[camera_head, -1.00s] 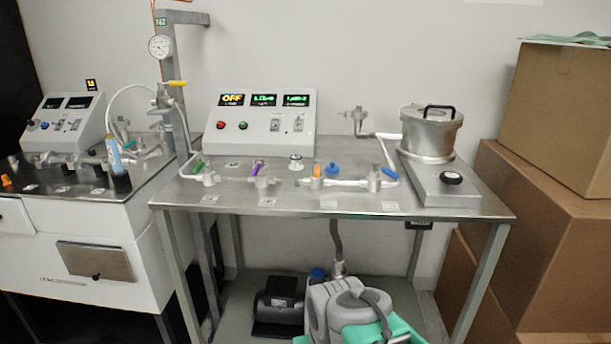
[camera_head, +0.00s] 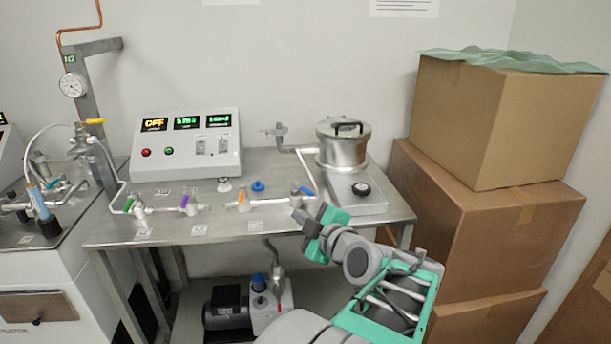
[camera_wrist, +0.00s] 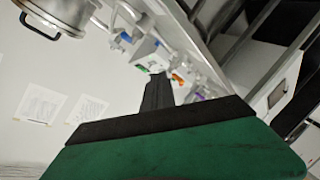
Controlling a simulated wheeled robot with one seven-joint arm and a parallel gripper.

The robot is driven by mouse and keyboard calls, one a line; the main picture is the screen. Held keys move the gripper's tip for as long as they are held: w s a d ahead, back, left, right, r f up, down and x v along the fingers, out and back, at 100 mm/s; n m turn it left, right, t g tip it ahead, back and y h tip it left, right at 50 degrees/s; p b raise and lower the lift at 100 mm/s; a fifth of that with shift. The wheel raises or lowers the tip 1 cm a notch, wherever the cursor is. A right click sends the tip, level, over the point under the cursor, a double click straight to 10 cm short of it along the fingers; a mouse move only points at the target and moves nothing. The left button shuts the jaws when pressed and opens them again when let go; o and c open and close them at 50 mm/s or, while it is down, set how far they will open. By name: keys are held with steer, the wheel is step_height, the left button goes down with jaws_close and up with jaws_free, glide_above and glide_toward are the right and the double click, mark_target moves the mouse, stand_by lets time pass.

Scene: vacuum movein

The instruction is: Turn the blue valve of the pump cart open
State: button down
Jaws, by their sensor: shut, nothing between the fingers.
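The pump cart is a steel table (camera_head: 225,228) with a row of small valves along its front half. The blue valve lever (camera_head: 306,191) sits at the right end of that row, by the pipe that rises to the metal pot. My gripper (camera_head: 300,215) is shut and empty, just in front of the cart's front edge, below and close to the blue lever, apart from it as far as I can tell. In the wrist view my shut dark fingers (camera_wrist: 158,92) point toward the cart; a small blue part (camera_wrist: 126,37) shows beyond them, possibly the lever.
Orange (camera_head: 241,196), purple (camera_head: 184,201) and green (camera_head: 129,205) valves stand left along the row. A round blue knob (camera_head: 258,186) lies behind them. The metal pot (camera_head: 343,145) and control box (camera_head: 187,145) stand behind. Cardboard boxes (camera_head: 480,215) stack at the right.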

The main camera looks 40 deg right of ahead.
mark_target(308, 193)
steer(key=shift+t+h, duration=0.4)
steer(key=shift+h, duration=0.3)
steer(key=w+d+p, duration=0.2)
steer(key=w+d, duration=0.5)
steer(key=shift+w+d+f, duration=0.1)
steer(key=shift+w+d, duration=0.2)
steer(key=shift+w, duration=0.05)
steer(key=shift+d+f, duration=0.3)
steer(key=shift+d, duration=0.2)
steer(key=shift+d+f+n+y+b, duration=0.1)
steer(key=shift+f+n+y+b, duration=0.2)
steer(key=shift+b, duration=0.35)
steer(key=shift+s+r, duration=0.15)
steer(key=shift+r, duration=0.1)
steer(key=shift+d+y+b, duration=0.1)
steer(key=shift+y+b, duration=0.2)
steer(key=shift+b, duration=0.05)
